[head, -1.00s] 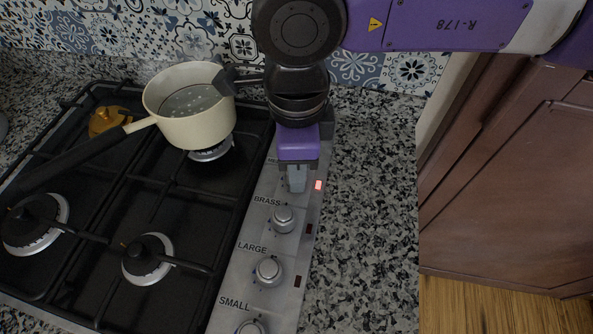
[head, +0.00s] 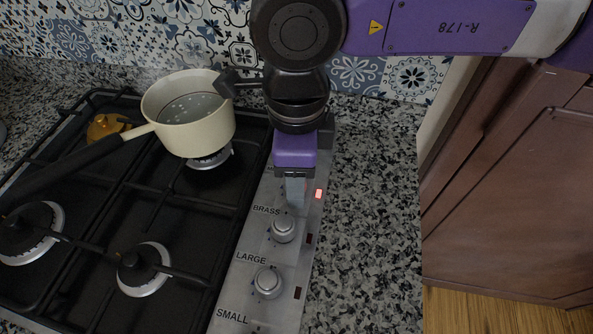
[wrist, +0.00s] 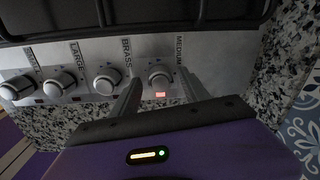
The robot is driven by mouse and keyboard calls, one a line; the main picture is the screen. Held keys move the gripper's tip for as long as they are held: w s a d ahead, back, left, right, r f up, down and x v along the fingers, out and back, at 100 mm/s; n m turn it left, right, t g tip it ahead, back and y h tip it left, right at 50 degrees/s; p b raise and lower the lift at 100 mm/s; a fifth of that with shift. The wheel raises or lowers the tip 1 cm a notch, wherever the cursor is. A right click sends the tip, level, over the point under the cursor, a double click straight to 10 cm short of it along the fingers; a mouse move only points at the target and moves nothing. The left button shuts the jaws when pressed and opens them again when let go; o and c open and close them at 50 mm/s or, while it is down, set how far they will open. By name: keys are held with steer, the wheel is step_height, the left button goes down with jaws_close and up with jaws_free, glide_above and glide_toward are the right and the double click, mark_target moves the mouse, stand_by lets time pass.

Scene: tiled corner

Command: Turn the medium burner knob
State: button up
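The medium burner knob (wrist: 160,77) is a round silver knob beside the "MEDIUM" label in the wrist view. The small red indicator (wrist: 160,95) by it is lit, and it also shows lit in the head view (head: 319,193). My gripper (wrist: 160,82) is open, with one finger on each side of this knob and visible gaps to it in that view. I cannot tell if a finger touches it. In the head view my gripper (head: 295,193) points down at the far end of the knob panel (head: 245,290) and hides the medium knob.
The brass (head: 283,228) and large (head: 267,282) knobs stand in line nearer the camera; their indicators are dark. A cream pan (head: 190,125) sits on the hob left of my gripper, close to my wrist. Speckled counter (head: 365,220) to the right is clear.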

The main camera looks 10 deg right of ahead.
step_height(320, 180, up, 8)
steer(key=shift+s+f, duration=0.1)
stand_by(0.5)
stand_by(0.4)
